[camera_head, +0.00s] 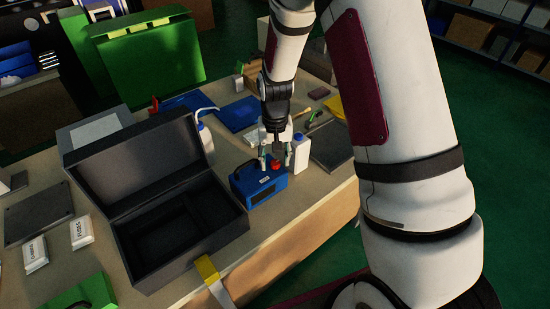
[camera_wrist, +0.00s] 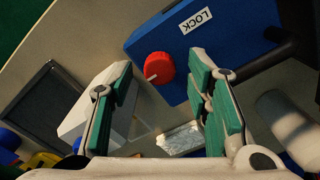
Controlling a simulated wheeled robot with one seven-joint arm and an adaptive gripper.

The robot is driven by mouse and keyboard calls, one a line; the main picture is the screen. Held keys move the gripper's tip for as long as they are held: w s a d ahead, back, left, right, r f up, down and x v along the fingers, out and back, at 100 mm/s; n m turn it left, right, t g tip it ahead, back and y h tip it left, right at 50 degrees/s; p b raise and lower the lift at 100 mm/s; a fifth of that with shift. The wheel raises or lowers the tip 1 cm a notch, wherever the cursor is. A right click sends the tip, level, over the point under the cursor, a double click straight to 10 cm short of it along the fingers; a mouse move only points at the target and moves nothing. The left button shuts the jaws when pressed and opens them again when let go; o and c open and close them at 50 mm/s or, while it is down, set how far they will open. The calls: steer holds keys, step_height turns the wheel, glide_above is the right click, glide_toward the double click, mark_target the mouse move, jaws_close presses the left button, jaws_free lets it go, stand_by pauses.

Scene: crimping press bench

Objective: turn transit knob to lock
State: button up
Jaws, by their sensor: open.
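The transit knob is red with a pale pointer line and sits on a blue box (camera_head: 264,188). In the wrist view the knob (camera_wrist: 159,67) is on the blue box's face, and a white LOCK label (camera_wrist: 197,19) is beside it. The pointer line points away from the label. My gripper (camera_head: 276,160) is over the blue box, with its fingers close to the knob (camera_head: 275,164). In the wrist view my gripper (camera_wrist: 160,95) is open. The knob shows beyond the gap between its green-padded fingers, with no visible contact.
An open black case (camera_head: 180,205) stands left of the blue box. A white bottle (camera_head: 301,151) is close at its right. A second bottle (camera_head: 206,139) stands behind the case. A dark plate (camera_head: 332,155) lies to the right. The table's front edge (camera_head: 310,205) is near.

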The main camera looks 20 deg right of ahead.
mark_target(275, 162)
step_height(275, 162, up, 12)
stand_by(0.5)
stand_by(0.3)
steer(key=s+r+n+t, duration=0.2)
steer(key=s+r, duration=0.8)
steer(key=r, duration=0.3)
steer(key=s+r+n+t, duration=0.1)
steer(key=s+r, duration=0.3)
steer(key=s, duration=1.1)
steer(key=shift+s+r+t, duration=0.2)
steer(key=shift+s+t, duration=0.1)
steer(key=shift+t, duration=0.5)
